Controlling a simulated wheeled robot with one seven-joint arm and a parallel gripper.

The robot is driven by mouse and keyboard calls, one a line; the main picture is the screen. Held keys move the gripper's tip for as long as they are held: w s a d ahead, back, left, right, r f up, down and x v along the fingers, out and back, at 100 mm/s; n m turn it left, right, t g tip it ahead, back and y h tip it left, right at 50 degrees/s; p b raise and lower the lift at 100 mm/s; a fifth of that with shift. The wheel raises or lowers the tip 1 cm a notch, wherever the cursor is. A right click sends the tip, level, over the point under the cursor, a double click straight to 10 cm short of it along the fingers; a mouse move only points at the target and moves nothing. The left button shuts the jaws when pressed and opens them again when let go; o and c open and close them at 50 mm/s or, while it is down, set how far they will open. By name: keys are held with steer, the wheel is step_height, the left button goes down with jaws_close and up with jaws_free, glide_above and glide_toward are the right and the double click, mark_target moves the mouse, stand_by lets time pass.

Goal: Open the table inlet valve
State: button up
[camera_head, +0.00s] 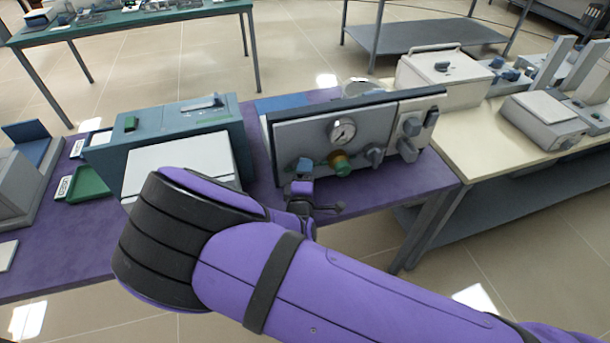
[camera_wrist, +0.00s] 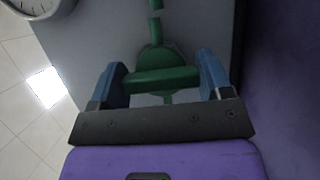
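The table inlet valve appears as a green handle (camera_wrist: 165,79) on the grey front of a panel box (camera_head: 290,138). In the wrist view the green handle lies crosswise between the two blue fingers of my gripper (camera_wrist: 162,82). The fingers stand wide apart, one near each end of the handle; whether they touch it is unclear. In the head view my gripper (camera_head: 302,178) is at the lower left of the panel front, and it and my arm partly hide the green fitting there.
A round gauge (camera_head: 342,131) and a brass-and-green knob (camera_head: 341,164) sit on the panel, with grey knobs (camera_head: 374,155) to the right. A teal-and-white furnace box (camera_head: 180,165) stands left on the purple table (camera_head: 90,245). A cream table (camera_head: 490,140) adjoins right.

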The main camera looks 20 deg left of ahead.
steer(key=shift+c, duration=1.1)
steer(key=shift+m, duration=0.3)
steer(key=m+g, duration=0.1)
steer(key=m, duration=0.2)
steer(key=shift+m+g, duration=0.3)
steer(key=shift+g, duration=0.1)
steer(key=m+g, duration=0.1)
steer(key=m, duration=0.2)
steer(key=shift+y, duration=0.3)
steer(key=m+g+y, duration=0.1)
steer(key=m+g, duration=0.1)
steer(key=m, duration=0.1)
steer(key=shift+m+y, duration=0.3)
steer(key=shift+m+g+y, duration=0.7)
steer(key=shift+m+g, duration=0.1)
steer(key=shift+m, duration=0.5)
